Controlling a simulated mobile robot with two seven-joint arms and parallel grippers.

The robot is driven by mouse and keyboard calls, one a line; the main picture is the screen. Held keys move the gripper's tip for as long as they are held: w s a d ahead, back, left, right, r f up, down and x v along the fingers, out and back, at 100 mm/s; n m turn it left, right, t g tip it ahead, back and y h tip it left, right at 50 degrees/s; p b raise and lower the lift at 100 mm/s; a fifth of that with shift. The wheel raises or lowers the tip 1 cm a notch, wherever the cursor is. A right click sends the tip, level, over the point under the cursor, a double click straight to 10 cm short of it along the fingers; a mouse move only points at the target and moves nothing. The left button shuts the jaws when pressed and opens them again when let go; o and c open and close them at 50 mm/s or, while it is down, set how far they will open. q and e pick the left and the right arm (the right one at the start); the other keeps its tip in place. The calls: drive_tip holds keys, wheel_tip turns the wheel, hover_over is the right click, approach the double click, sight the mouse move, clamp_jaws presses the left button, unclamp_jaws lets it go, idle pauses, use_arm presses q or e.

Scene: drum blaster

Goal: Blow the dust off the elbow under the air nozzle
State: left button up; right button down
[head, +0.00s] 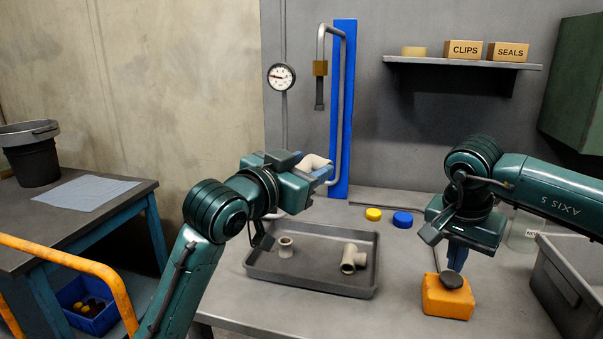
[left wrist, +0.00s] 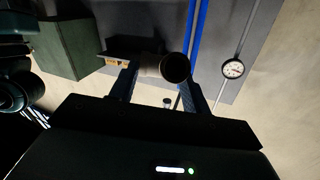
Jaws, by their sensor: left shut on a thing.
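The elbow (head: 313,161), a beige pipe fitting, is held between the blue fingers of my left gripper (head: 318,172). In the left wrist view the elbow (left wrist: 152,66) sits between the fingertips, its dark round opening facing the camera. The air nozzle (head: 319,100) hangs from a bent grey pipe with a brass block, in front of a blue wall strip. The elbow is below the nozzle tip with a gap between. My right gripper (head: 456,268) points down, fingers together, just above the black button (head: 452,281) on an orange box (head: 447,302); contact is unclear. Dust is too small to tell.
A dark tray (head: 318,275) holds two beige fittings. A yellow cap (head: 373,214) and a blue cap (head: 402,218) lie behind it. A grey bin (head: 570,285) stands at right, beside a clear jar. A gauge (head: 281,77) and a shelf (head: 465,63) are on the wall.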

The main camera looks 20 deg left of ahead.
sight(304, 161)
use_arm(q)
drive_tip(key=shift+w+r, duration=0.1)
drive_tip(key=shift+w, duration=2.25)
use_arm(e)
drive_tip(key=shift+s+f, duration=0.1)
drive_tip(key=shift+f, duration=1.15)
idle(1.8)
drive_tip(key=shift+r, duration=0.1)
drive_tip(key=shift+w+d+r+v, duration=0.15)
drive_tip(key=shift+w+v, duration=0.1)
drive_tip(key=shift+v, duration=0.9)
drive_tip(key=shift+w+d+v, duration=0.1)
drive_tip(key=shift+w+v, duration=0.1)
drive_tip(key=shift+v, duration=0.9)
drive_tip(key=shift+w+d+r+v, duration=0.15)
drive_tip(key=shift+w+v, duration=0.1)
drive_tip(key=shift+v, duration=0.9)
drive_tip(key=shift+w+f, duration=0.1)
